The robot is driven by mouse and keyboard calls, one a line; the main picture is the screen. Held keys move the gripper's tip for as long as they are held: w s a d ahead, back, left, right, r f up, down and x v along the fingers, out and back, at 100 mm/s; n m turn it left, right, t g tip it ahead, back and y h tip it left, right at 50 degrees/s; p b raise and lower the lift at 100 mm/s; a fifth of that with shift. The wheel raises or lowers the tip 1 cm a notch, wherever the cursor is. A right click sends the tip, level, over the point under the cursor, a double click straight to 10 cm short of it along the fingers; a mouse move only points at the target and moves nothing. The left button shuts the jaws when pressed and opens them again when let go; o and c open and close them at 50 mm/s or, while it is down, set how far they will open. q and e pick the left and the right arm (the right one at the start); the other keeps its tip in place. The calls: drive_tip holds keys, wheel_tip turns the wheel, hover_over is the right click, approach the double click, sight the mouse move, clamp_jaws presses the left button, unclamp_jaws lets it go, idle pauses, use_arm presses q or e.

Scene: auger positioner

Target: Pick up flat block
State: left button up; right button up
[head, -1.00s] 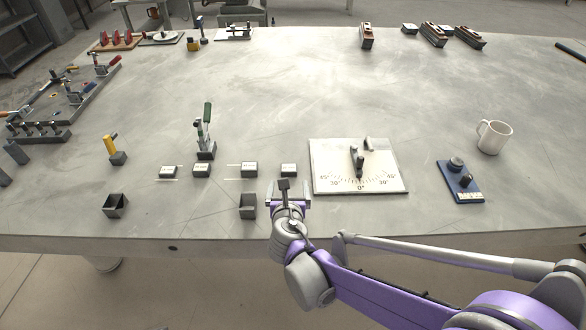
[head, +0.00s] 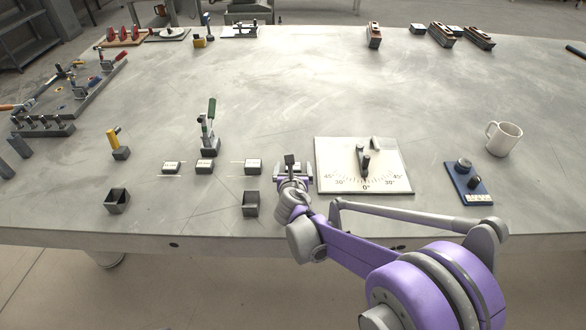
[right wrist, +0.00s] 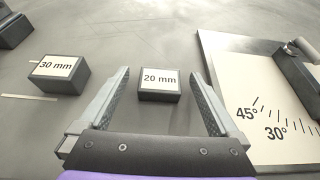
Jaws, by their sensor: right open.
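A small dark block with a white label reading "20 mm" (right wrist: 160,84) lies flat on the table, between and a little beyond the fingers of my right gripper (right wrist: 158,74) in the right wrist view. A strip of table shows between each finger and the block, so they look apart. In the head view my right gripper (head: 293,168) is low at this block and hides most of it. The gripper is open and empty. A similar block labelled "30 mm" (right wrist: 60,74) lies to its left, also in the head view (head: 253,166). My left gripper is out of view.
A white angle-scale board (head: 335,150) lies close to the right of the gripper. Two more blocks (head: 204,166) lie farther left by a green-handled clamp (head: 210,130). Open dark boxes (head: 251,205) stand near the front edge. A mug (head: 503,138) stands at right.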

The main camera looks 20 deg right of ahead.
drive_tip(key=shift+w, duration=0.1)
clamp_jaws()
idle(0.5)
